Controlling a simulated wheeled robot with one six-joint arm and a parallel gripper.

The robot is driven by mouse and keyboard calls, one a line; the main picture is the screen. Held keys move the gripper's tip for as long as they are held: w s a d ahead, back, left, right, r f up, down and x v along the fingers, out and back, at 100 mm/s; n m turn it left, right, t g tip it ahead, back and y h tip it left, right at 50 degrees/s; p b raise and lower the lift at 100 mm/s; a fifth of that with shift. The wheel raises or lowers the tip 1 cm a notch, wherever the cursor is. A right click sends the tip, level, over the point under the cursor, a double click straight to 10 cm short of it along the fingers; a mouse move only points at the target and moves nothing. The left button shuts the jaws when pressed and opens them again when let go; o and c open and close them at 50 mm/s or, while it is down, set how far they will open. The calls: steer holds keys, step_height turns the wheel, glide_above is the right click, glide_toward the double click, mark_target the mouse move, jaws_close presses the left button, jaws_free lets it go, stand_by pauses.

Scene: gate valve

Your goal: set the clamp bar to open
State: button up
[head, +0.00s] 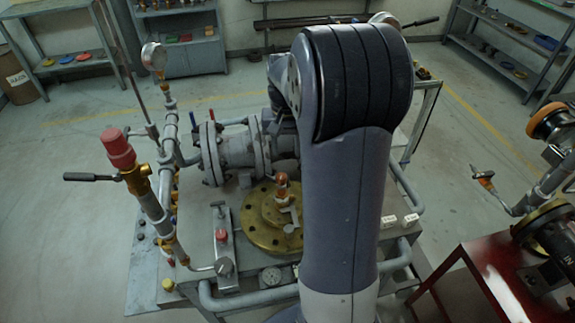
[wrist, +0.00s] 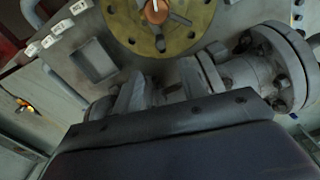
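The brass flange (head: 257,218) with an orange-topped stem sits mid-bench. Left of it rise pipework, a pressure gauge (head: 154,57) and a red-capped valve (head: 118,150). The flanged pipe (head: 232,150) lies behind. A red stand (head: 490,285) is at right. Open floor lies between.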

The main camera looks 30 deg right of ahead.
step_height(320, 180, down, 11)
steer(key=shift+a+r+p, duration=0.1)
steer(key=shift+r+p, duration=0.1)
steer(key=shift+p, duration=0.4)
steer(key=shift+c, duration=0.4)
jaws_close()
